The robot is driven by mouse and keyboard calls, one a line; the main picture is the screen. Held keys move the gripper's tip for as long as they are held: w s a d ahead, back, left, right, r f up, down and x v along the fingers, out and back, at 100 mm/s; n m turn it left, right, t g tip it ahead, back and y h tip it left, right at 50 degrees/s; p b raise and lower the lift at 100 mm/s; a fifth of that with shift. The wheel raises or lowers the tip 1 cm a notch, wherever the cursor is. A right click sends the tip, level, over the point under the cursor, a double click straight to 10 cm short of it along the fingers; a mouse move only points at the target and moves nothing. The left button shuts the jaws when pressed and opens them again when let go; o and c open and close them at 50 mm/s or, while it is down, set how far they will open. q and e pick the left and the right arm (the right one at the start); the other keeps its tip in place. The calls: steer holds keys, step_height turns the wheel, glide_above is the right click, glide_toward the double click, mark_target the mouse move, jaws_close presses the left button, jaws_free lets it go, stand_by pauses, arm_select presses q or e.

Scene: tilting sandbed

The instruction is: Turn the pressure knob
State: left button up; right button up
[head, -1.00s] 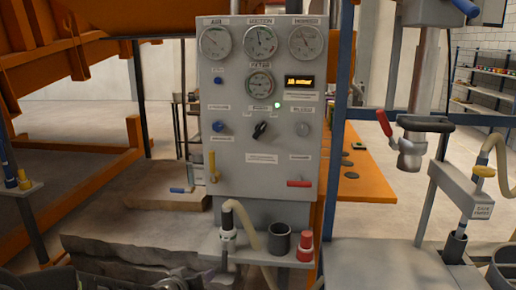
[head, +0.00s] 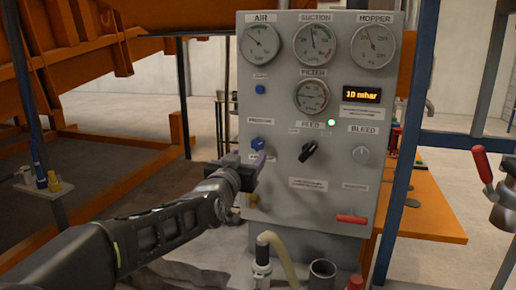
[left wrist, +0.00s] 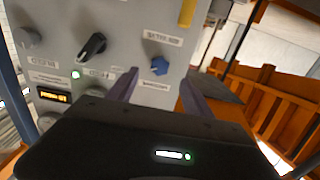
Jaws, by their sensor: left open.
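The pressure knob (head: 257,143) is a small blue knob at the left of the grey control panel, under a label that looks like "PRESSURE". It also shows in the left wrist view (left wrist: 160,65), in line with the gap between the two fingers. My left gripper (head: 251,163) is in front of the panel, just below the knob in the head view. In the left wrist view the gripper (left wrist: 158,80) is open and empty, with one finger on each side of the knob. I cannot tell whether the fingers touch the panel. My right gripper is not in view.
The panel (head: 350,215) has gauges, a lit display (head: 361,95), a black feed knob (head: 308,151), a grey bleed knob (head: 362,154) and a red lever (head: 351,218). A yellow valve handle (head: 252,200) is close below my left gripper. A hose (head: 272,250) rises below the panel.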

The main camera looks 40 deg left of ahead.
mark_target(257, 146)
arm_select(q)
steer(key=p+x, duration=0.2)
steer(key=x, duration=0.5)
steer(key=shift+w+a+p, duration=0.15)
steer(key=shift+w+p, duration=0.15)
steer(key=shift+w, duration=0.05)
steer(key=shift+c, duration=0.5)
jaws_close()
